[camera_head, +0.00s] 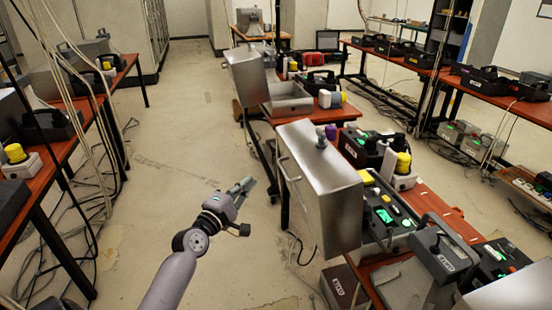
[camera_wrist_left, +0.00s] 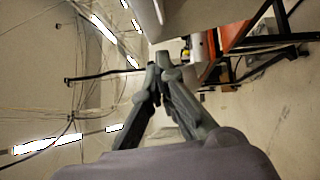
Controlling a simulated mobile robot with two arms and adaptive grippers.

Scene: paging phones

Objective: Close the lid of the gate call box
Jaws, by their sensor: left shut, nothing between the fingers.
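The nearest open metal box, which I take to be the gate call box (camera_head: 385,215), stands on the red-brown table at the right in the head view. Its silver lid (camera_head: 322,195) stands open, hanging toward the aisle on the box's left side, with a bar handle on its outer face. My left gripper (camera_head: 243,186) is shut and empty over the floor, left of the lid and apart from it. The left wrist view shows its fingers (camera_wrist_left: 156,72) closed together. A grey smooth edge at the top of that view may be the lid. My right gripper is not in view.
A second box (camera_head: 290,103) with an open silver lid (camera_head: 247,75) stands farther back. Handsets and yellow-capped devices (camera_head: 403,163) crowd the near table. Another table (camera_head: 62,148) with cables runs along the left. The aisle floor (camera_head: 165,130) between is free.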

